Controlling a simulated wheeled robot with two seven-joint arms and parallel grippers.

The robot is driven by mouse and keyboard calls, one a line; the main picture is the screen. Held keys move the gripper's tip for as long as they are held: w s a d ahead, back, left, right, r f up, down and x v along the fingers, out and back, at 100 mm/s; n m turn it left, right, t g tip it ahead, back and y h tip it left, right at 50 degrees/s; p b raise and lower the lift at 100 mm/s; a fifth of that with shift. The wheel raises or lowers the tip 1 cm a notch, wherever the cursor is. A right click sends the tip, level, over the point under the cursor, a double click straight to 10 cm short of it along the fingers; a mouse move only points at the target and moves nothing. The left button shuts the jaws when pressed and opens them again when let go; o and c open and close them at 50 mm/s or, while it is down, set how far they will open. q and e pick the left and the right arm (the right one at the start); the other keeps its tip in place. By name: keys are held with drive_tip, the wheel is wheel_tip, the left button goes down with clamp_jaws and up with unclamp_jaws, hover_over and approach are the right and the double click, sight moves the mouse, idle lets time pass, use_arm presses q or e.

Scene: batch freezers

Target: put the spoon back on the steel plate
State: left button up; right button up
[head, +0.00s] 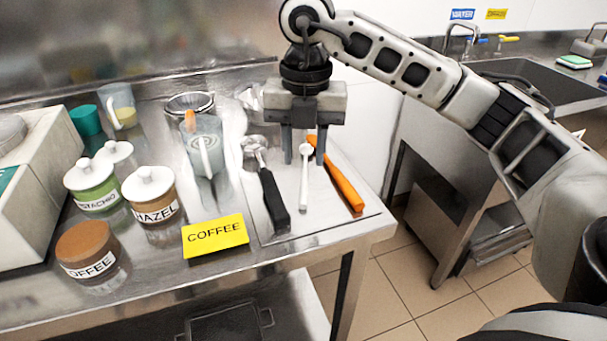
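A small white spoon (304,180) appears to lie on the thin steel plate (315,222) at the right end of the counter, its round end pointing away. It lies between a black-handled scoop (270,190) and an orange-handled tool (340,180). My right gripper (304,160) points down over the far part of the plate. Its two fingers are apart, one on each side of the spoon's round end, with visible gaps to it. I cannot tell the exact height of the fingertips above the plate. My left gripper is not in view.
A yellow COFFEE sign (215,236), a clear jug (204,148) and lidded jars, including HAZEL (152,195), stand left of the plate. The counter's front edge is close. A sink (545,85) is at the back right, across a floor gap.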

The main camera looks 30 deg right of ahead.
drive_tip(key=shift+r, duration=1.9)
